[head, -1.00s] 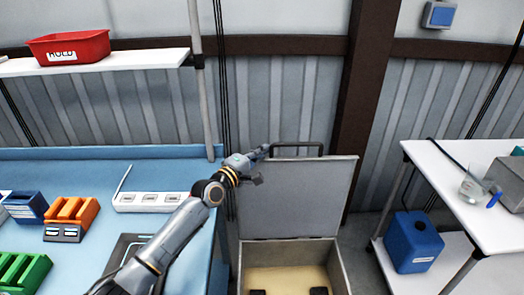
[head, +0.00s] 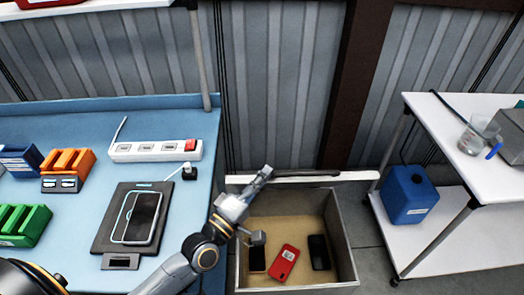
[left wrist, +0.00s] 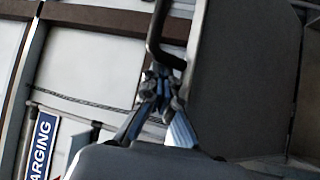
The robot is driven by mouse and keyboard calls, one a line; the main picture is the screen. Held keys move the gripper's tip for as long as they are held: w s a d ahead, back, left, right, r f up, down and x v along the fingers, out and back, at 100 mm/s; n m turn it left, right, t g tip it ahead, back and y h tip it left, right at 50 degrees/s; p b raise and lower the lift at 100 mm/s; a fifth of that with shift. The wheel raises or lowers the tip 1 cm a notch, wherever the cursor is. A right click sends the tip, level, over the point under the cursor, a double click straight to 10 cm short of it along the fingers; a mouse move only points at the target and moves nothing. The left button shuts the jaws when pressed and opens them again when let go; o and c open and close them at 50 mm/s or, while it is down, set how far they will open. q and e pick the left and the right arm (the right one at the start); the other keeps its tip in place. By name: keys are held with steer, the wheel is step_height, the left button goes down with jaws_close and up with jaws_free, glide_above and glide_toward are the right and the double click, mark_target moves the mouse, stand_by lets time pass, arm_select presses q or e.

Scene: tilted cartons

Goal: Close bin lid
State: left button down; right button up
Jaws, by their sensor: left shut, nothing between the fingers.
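The grey bin (head: 345,255) stands on the floor, open at the top. Its lid (head: 345,178) shows almost edge-on above the back rim as a thin pale strip, with a dark handle (head: 308,173) along it. My left gripper (head: 264,174) is at the left end of the handle, shut and empty. In the left wrist view the shut fingers (left wrist: 158,88) are close beside the dark handle (left wrist: 155,35), with the grey lid (left wrist: 245,75) to the right. I cannot tell whether they touch. My right gripper is not in view.
A red phone (head: 285,262) and two dark phones lie in the bin. The blue workbench (head: 190,235) stands close on the left, with a phone on a dark mat (head: 105,240) and a power strip (head: 150,150). A blue canister (head: 408,195) sits on the right cart's lower shelf.

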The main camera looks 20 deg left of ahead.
arm_select(q)
steer(key=shift+s+d+f, duration=0.25)
steer(key=shift+s+f, duration=0.2)
steer(key=shift+s, duration=0.05)
steer(key=shift+s+d+f, duration=0.2)
steer(key=shift+s+f, duration=0.2)
steer(key=shift+s, duration=0.1)
steer(key=shift+s, duration=0.1)
